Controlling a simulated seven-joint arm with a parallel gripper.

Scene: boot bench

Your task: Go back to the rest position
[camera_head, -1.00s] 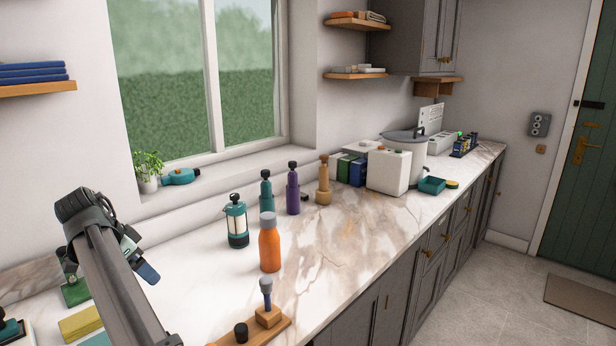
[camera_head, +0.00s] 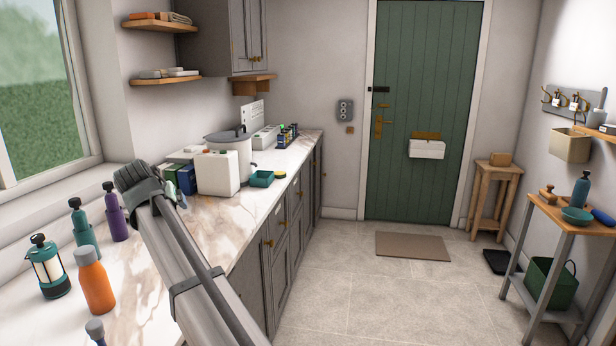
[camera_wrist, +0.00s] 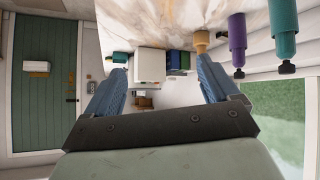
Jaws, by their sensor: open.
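My gripper (camera_wrist: 163,82) shows in the wrist view with its two blue fingers wide apart and nothing between them. In the head view my arm rises from the bottom edge over the near part of the counter, and its bent end hides the fingers. The wrist view appears upside down, with the marble counter (camera_wrist: 185,22) at the top. The gripper is apart from the things on the counter.
An orange bottle (camera_head: 95,282), a lantern (camera_head: 48,267), a teal bottle (camera_head: 84,230) and a purple bottle (camera_head: 115,215) stand left of my arm. A white box (camera_head: 217,173) and grey pot (camera_head: 228,147) stand beyond it.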

